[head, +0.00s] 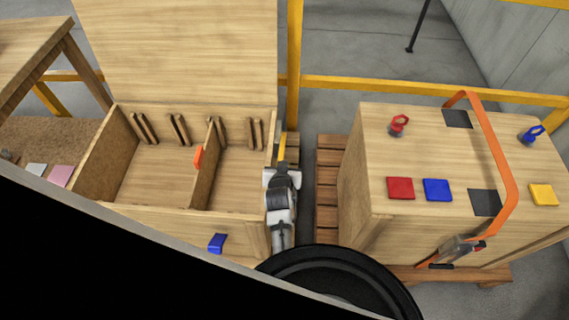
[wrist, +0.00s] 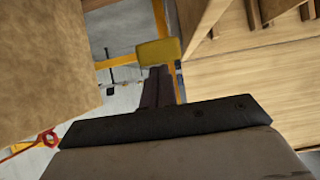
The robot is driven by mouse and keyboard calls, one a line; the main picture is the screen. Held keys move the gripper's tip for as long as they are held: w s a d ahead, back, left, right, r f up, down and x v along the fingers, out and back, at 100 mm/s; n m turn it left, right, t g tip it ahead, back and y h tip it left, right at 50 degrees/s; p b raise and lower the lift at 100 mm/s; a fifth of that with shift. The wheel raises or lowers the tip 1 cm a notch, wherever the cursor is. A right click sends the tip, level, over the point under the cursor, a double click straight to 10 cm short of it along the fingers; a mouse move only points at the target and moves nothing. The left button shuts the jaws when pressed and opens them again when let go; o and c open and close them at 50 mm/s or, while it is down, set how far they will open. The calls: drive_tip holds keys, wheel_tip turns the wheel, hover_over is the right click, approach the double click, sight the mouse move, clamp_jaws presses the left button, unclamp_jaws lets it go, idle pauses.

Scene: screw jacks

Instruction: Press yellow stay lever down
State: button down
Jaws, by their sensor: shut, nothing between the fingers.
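The yellow stay lever (head: 282,147) stands at the right side of the open wooden chest (head: 170,218), just beyond my gripper (head: 281,168). In the wrist view the lever's yellow plate (wrist: 158,51) lies straight ahead of my shut fingers (wrist: 158,72). The fingertips overlap its lower edge in the picture; I cannot tell whether they touch it. My gripper is shut and empty. The chest's lid (head: 180,45) is raised. My arm hides the lower part of the lever and some of the chest's right wall.
A wooden crate (head: 352,200) with an orange strap (head: 497,150) stands on a pallet (head: 330,180) at right. A narrow gap separates it from my arm. An orange piece (head: 199,157) sits on the chest's divider. A yellow rail (head: 400,88) runs behind.

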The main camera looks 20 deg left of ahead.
drive_tip(key=shift+r, duration=0.1)
drive_tip(key=f+b, duration=0.1)
drive_tip(key=s+f+b, duration=0.1)
drive_tip(key=f, duration=0.1)
drive_tip(key=f+b, duration=0.1)
drive_tip(key=f, duration=0.1)
drive_tip(key=shift+s+d+f, duration=0.25)
drive_tip(key=shift+s, duration=0.1)
drive_tip(key=shift+r, duration=0.1)
